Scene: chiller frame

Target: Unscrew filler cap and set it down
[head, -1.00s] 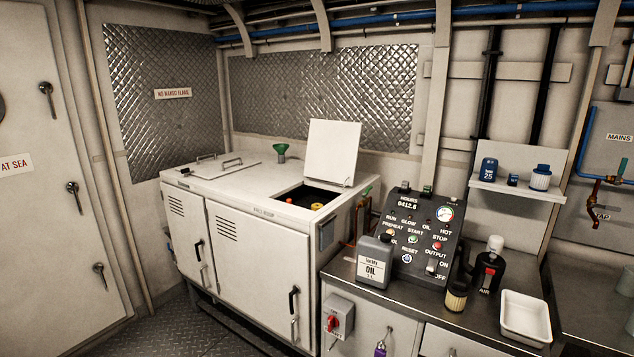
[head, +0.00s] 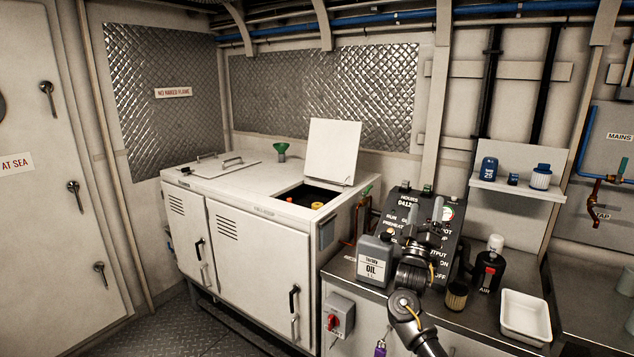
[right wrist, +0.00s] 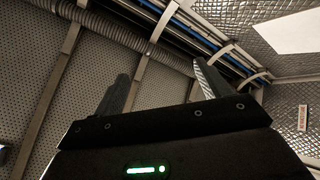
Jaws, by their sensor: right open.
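A small round yellow cap (head: 317,205) shows inside the open hatch (head: 304,193) in the top of the white cabinet (head: 257,258). It looks like the filler cap, and its lower part is hidden by the hatch edge. My right gripper (head: 424,209) is open and empty, raised in front of the black control panel, to the right of the hatch and well apart from the cap. In the right wrist view its two fingers (right wrist: 160,85) stand apart with nothing between them and point up at the roof. My left gripper is not in view.
The hatch lid (head: 332,152) stands upright behind the opening. A grey oil can (head: 373,263) stands beside my right arm. The control panel (head: 406,205), a black bottle (head: 488,268) and a white tray (head: 525,317) are on the bench. A green funnel (head: 280,151) stands at the cabinet's back.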

